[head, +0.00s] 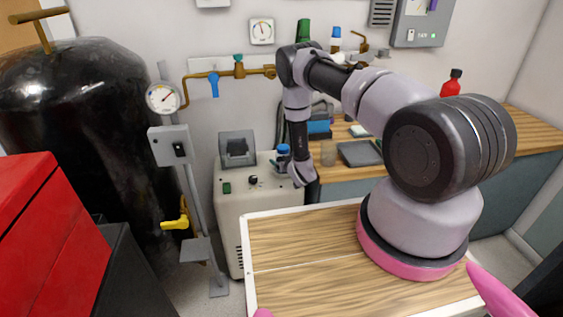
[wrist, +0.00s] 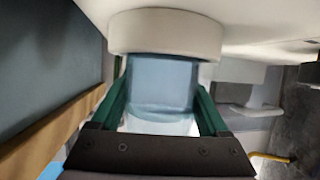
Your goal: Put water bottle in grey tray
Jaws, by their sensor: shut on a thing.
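My gripper (head: 290,170) is at the end of my lowered arm, over the right side of the beige machine's top. A small blue-topped bottle (head: 283,150) shows at the gripper, and my arm partly hides it. In the wrist view, the green fingers of my gripper (wrist: 163,100) are shut on a pale blue bottle body (wrist: 163,85) with a broad whitish round part (wrist: 165,33) beyond it. I cannot tell whether the bottle touches the machine. A flat dark grey tray (head: 360,154) lies on the wooden bench, right of the gripper.
A grey boxy device (head: 237,148) stands on the beige machine (head: 262,225). A gauge post (head: 180,155) and black tank (head: 90,130) are left. A red bottle (head: 451,84) stands farther right.

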